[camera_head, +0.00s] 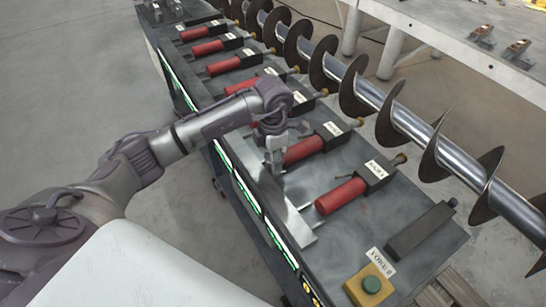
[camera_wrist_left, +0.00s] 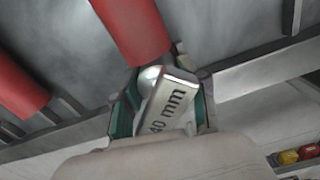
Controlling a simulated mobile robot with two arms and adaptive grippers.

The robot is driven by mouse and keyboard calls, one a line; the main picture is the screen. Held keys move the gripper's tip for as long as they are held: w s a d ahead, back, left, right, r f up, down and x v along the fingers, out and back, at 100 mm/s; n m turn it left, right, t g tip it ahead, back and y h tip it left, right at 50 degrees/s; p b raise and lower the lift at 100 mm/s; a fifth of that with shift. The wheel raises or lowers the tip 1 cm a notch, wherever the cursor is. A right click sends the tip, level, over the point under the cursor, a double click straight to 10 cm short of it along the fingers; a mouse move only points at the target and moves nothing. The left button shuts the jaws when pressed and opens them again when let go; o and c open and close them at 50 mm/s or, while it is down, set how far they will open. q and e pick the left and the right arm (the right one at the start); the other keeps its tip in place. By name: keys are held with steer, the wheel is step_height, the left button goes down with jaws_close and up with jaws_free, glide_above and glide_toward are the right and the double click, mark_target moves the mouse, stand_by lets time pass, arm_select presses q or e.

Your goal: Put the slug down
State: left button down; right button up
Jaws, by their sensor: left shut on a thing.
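The slug (camera_wrist_left: 168,108) is a light metal piece marked "40 mm", seen close up in the wrist view. My left gripper (camera_wrist_left: 162,100) is shut on it, with dark-green-lined fingers on both sides. In the head view my left gripper (camera_head: 274,168) points down at the near edge of the machine table, left of a red handle (camera_head: 304,149). The slug is too small and covered to make out clearly there. I cannot tell whether it touches the surface below. My right gripper is not in view.
A row of red-handled clamps, including the nearest one (camera_head: 341,196), lines the table. A long auger (camera_head: 400,122) runs behind them. A flat metal strip (camera_head: 300,227) lies along the near edge. A yellow box with a green button (camera_head: 371,286) stands at the front corner.

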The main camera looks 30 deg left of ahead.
arm_select(q)
steer(key=shift+f, duration=0.15)
steer(key=c, duration=0.6)
jaws_free()
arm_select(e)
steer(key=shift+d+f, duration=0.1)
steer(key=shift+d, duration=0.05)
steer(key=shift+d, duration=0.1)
arm_select(q)
steer(key=shift+r, duration=0.35)
step_height(320, 180, up, 11)
steer(key=b, duration=0.2)
steer(key=shift+f+b, duration=0.15)
steer(key=shift+b, duration=0.2)
steer(key=shift+r, duration=0.5)
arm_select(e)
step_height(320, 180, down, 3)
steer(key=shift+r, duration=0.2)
